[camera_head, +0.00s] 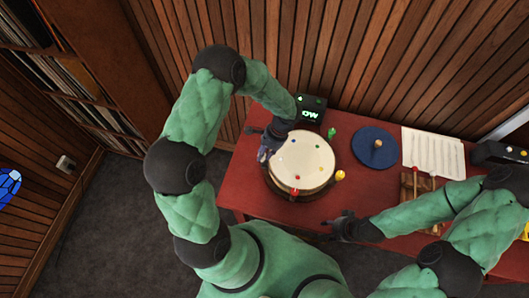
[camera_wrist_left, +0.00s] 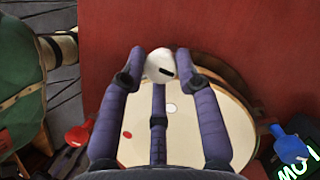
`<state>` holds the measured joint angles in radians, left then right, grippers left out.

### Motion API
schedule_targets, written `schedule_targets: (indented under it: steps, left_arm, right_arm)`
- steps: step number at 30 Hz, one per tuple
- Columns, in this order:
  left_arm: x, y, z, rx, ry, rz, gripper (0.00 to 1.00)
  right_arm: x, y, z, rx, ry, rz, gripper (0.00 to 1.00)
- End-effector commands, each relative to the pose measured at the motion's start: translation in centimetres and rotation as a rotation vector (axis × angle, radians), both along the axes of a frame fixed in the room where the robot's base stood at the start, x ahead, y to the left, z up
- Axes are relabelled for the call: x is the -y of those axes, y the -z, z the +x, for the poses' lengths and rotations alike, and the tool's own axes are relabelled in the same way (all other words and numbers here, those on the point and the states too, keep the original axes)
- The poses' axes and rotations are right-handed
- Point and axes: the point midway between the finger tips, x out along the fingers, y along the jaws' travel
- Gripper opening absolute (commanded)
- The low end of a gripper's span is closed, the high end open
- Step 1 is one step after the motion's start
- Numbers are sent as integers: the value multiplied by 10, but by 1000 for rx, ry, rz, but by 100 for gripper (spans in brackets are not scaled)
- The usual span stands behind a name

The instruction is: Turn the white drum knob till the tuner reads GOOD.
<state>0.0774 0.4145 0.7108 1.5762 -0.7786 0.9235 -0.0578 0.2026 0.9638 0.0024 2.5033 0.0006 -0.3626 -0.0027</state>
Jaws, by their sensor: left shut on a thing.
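A round drum with a cream skin (camera_head: 305,165) stands on the red table; it also shows in the left wrist view (camera_wrist_left: 225,120). Coloured knobs sit around its rim. My left gripper (camera_head: 263,148) is at the drum's left side. In the left wrist view its fingers are shut around the white knob (camera_wrist_left: 159,63), which carries a dark mark. In the head view the gripper hides this knob. The tuner (camera_head: 311,108) behind the drum shows green letters that look like LOW; they appear upside down in the wrist view (camera_wrist_left: 298,172). My right gripper (camera_head: 343,228) is at the table's front edge, apart from the drum.
Other knobs are red (camera_head: 296,191), yellow (camera_head: 340,175), green (camera_head: 332,132) and blue (camera_wrist_left: 288,143). A blue round pad (camera_head: 366,155), paper sheets (camera_head: 432,150) and a wooden object (camera_head: 408,188) lie to the right. The red table (camera_head: 240,185) is bare left of the drum.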

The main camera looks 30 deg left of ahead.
Motion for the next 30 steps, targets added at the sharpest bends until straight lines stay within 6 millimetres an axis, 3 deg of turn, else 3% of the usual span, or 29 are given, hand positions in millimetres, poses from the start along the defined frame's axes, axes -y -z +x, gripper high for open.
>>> schedule_targets:
  steps: [15,30]
  left_arm:
    - [-3,-2,-1,-2,324,8,0]
    - [-3,-3,1,3,402,9,0]
  right_arm:
    - [0,12,0,0,0,0,40]
    - [0,13,0,0,0,0,40]
